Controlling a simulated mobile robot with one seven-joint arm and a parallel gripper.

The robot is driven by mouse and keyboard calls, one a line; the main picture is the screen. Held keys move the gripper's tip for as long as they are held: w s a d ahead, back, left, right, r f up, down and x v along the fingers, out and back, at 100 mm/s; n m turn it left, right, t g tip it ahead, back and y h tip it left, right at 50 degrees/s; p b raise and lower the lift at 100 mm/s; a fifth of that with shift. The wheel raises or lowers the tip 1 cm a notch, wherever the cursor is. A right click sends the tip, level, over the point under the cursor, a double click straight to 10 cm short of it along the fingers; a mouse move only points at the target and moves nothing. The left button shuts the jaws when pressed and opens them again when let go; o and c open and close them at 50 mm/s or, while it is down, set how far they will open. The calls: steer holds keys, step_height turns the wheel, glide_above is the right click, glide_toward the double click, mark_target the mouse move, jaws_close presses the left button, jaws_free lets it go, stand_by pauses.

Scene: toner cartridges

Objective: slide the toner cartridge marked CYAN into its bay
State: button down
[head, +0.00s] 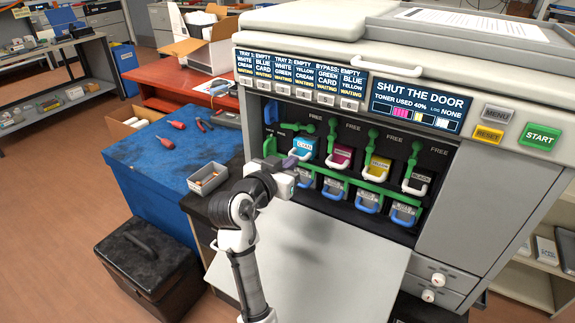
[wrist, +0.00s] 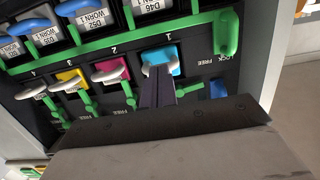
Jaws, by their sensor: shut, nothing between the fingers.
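The cyan cartridge (head: 304,146) sits in the leftmost upper bay of the open printer, its blue face and white handle showing. In the head view its face looks about level with its neighbours. My gripper (head: 291,161) is shut and empty just in front of its lower left part. In the wrist view my dark fingers (wrist: 157,92) end at the cyan face (wrist: 163,58), over the white handle; whether they touch it I cannot tell. The green lever (head: 297,127) above the cyan cartridge lies sideways. Part of the cartridge is hidden by my fingers.
Magenta (head: 341,156), yellow (head: 377,167) and black (head: 417,177) cartridges fill the neighbouring bays, their green levers upright. A green rail (head: 345,174) and blue-handled units run below. The lowered door (head: 310,255) lies under my arm. The display (head: 415,100) reads "SHUT THE DOOR".

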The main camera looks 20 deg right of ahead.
steer(key=f+v, duration=0.1)
steer(key=v, duration=0.6)
steer(key=shift+a, duration=0.15)
stand_by(0.8)
steer(key=shift+s, duration=0.1)
